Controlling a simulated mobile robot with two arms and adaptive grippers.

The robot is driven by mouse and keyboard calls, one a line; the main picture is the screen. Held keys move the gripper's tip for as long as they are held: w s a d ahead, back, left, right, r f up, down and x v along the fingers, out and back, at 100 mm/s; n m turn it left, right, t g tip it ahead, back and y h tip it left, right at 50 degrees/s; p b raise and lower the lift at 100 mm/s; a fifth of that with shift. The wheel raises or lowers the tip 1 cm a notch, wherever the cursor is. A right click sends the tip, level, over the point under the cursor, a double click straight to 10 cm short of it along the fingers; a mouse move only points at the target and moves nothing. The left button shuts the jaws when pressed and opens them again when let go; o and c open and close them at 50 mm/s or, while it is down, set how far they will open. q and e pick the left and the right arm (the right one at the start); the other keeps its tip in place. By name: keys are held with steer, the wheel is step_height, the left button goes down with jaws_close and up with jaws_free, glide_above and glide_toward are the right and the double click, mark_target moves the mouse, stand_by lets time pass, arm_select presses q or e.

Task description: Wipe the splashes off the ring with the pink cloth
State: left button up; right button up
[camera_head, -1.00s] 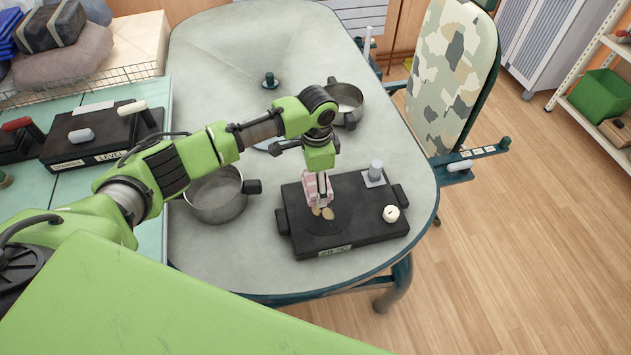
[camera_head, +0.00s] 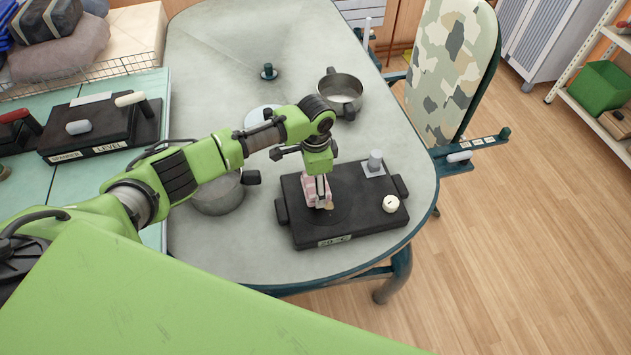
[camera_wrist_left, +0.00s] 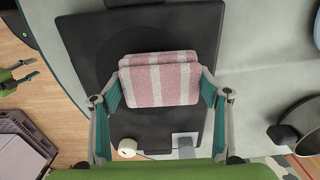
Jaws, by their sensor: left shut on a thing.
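The pink cloth (camera_head: 310,190), a folded pad with pale stripes, is held in my left gripper (camera_head: 319,204). In the wrist view the cloth (camera_wrist_left: 160,78) sits between the two fingers of my left gripper (camera_wrist_left: 160,90), which are shut on it. The cloth is down at the dark round ring (camera_head: 346,208) on the black hot plate (camera_head: 370,222), over its left part; I cannot tell if it touches. A small tan spot shows beside the cloth; any other splashes there are hidden. Green and dark parts at the wrist view's left edge may be my right gripper.
A white knob (camera_head: 390,204) and a grey metal piece (camera_head: 375,163) stand on the plate's right side. A pot (camera_head: 218,196) is close to the left, partly behind my arm. Another pot (camera_head: 341,92) stands behind. The grey table (camera_head: 215,75) is clear at the back left.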

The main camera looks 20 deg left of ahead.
mark_target(320, 209)
arm_select(q)
steer(key=shift+f, duration=0.2)
stand_by(0.4)
steer(key=shift+f+b, duration=0.3)
steer(key=shift+f, duration=0.05)
steer(key=s+p, duration=0.1)
steer(key=s+d+p, duration=0.1)
steer(key=shift+d+r+p, duration=0.2)
steer(key=shift+p, duration=0.2)
steer(key=shift+s+d+p, duration=0.35)
steer(key=shift+s+p, duration=0.2)
steer(key=shift+s+d+p, duration=0.35)
steer(key=shift+s+p, duration=0.15)
steer(key=shift+s, duration=0.05)
steer(key=shift+f, duration=0.1)
steer(key=shift+w, duration=0.1)
steer(key=shift+w+a+f+b, duration=0.15)
steer(key=shift+w+a+b, duration=0.4)
steer(key=shift+w, duration=0.2)
steer(key=shift+w+a+f+b, duration=0.1)
steer(key=shift+w+a+b, duration=0.4)
steer(key=shift+w, duration=0.2)
steer(key=shift+w+a+r+b, duration=0.1)
steer(key=shift+w+a+b, duration=0.25)
steer(key=shift+w, duration=0.2)
